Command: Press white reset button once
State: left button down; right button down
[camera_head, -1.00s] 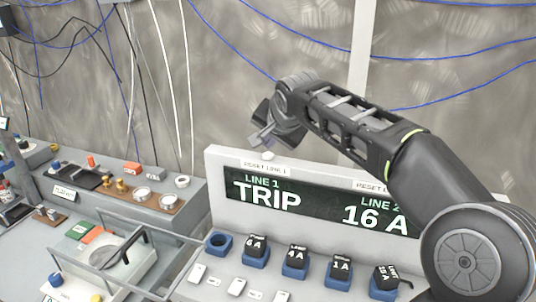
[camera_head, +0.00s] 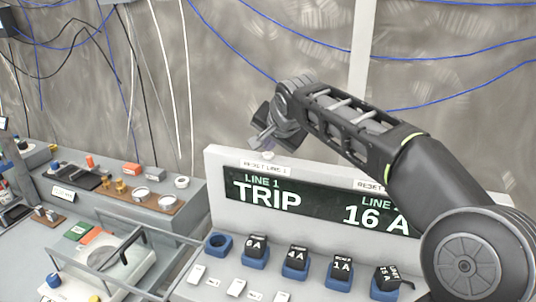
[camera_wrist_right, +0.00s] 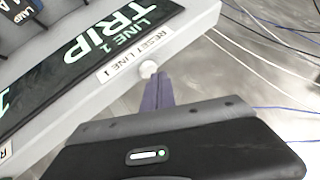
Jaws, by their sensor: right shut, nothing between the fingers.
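The white reset button (camera_head: 267,155) is a small round knob on the top edge of the display panel (camera_head: 214,165), by the label RESET LINE 1 (camera_head: 265,168). The panel reads LINE 1 TRIP and LINE 2 16 A. My right gripper (camera_head: 259,143) is shut and empty, its tips just above the button. In the right wrist view the shut fingers (camera_wrist_right: 158,92) point at the white button (camera_wrist_right: 148,69), with their tips right at it; I cannot tell whether they touch. The second reset button is hidden behind my right arm. My left gripper is not in view.
Blue sockets with black plugs marked 6 A (camera_head: 255,245), 4 A (camera_head: 296,258) and 1 A (camera_head: 341,267) stand before the panel; one blue socket (camera_head: 218,243) is empty. White switches (camera_head: 197,275) lie in front. A clear-lidded case (camera_head: 110,255) and a grey parts bench (camera_head: 195,200) are at left.

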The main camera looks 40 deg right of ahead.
aim_at(269, 155)
jog(key=shift+f+b, duration=0.5)
jog(key=shift+r, duration=0.1)
dwell(0.5)
jog(key=shift+r+p, duration=0.65)
jog(key=shift+r, duration=0.15)
jog(key=shift+r, duration=0.1)
jog(key=shift+r+p, duration=1.9)
jog(key=shift+r, duration=0.55)
